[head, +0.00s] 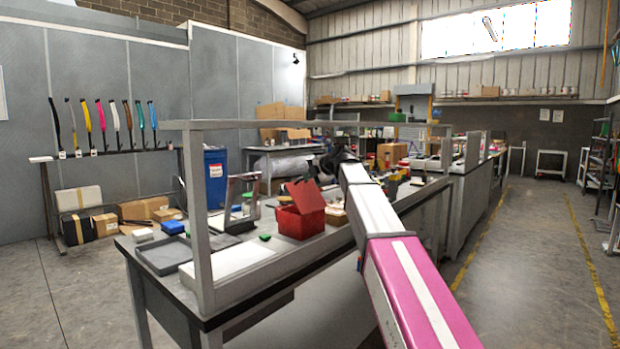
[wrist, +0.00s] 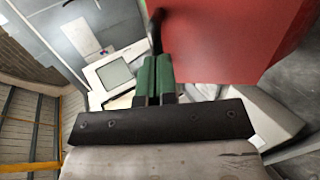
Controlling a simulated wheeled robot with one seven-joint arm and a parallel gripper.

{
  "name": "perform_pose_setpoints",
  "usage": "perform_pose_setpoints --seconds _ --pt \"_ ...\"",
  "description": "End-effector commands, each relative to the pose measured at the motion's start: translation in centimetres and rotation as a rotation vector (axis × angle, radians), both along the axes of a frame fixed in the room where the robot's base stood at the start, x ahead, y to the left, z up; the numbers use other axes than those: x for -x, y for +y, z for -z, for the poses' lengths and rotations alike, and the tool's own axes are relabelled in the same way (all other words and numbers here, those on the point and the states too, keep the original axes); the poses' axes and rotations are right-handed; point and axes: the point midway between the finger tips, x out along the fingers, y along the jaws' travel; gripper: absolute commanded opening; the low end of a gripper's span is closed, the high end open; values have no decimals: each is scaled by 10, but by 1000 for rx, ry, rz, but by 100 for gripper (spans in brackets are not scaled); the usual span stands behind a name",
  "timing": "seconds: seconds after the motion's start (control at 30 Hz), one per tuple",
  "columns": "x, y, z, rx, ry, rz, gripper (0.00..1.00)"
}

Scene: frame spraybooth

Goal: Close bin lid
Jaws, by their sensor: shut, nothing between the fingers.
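The red bin (head: 297,222) stands on the workbench in the head view. Its red lid (head: 307,195) is raised and tilted, so the bin is open. My gripper (head: 338,152) is at the end of the arm, beyond and to the right of the lid in the picture; its fingertips are hard to make out there. In the wrist view my gripper (wrist: 154,72) shows green fingers together with nothing between them. A large red surface (wrist: 232,38) fills the upper right, close beside the fingers; I cannot tell whether they touch it.
A metal frame (head: 203,230) rises from the workbench in front of the bin. A grey tray (head: 165,256) and a white block (head: 228,262) lie left of the bin. A blue barrel (head: 216,178) stands behind. The floor aisle at right (head: 530,260) is clear.

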Motion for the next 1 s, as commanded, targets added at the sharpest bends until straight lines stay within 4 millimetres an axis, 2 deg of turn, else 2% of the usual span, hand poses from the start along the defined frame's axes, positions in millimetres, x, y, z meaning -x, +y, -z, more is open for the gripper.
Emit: perform_pose_setpoints --seconds 0.37,0.8,1.0 --pt "-21 24 6 168 128 -2 0" --pt "-47 58 37 472 369 -1 0" --pt "-51 64 52 507 396 0 0"
